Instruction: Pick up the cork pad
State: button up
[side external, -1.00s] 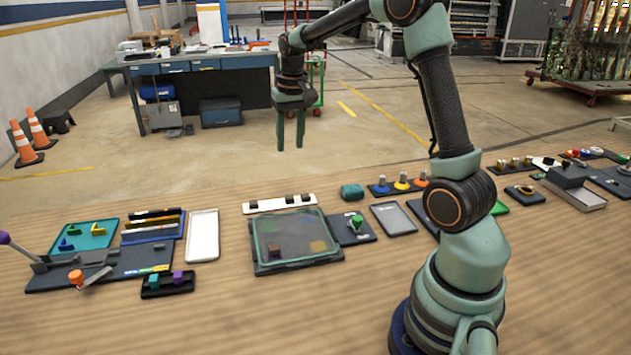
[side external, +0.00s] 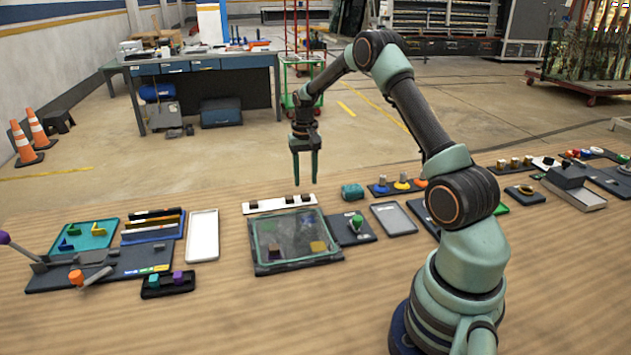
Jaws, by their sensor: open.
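A small tan-yellow square (side external: 318,246), which looks like the cork pad, lies in the right part of a shallow, clear-topped tray (side external: 255,262). It is small, and I cannot be sure of its material. A dark brown block (side external: 274,251) lies in the tray's left part. My gripper (side external: 304,180) is open and empty, fingers pointing down, above and behind the tray in the picture. It is clear of the tray and touches nothing.
A white strip with dark pieces (side external: 262,206) lies behind the tray. A white tray (side external: 202,240) is at left. The front of the table is bare.

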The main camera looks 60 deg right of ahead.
aim_at(306, 196)
notch_tip(306, 196, down, 5)
jog(key=shift+f, duration=0.1)
dwell(0.3)
grip_shut()
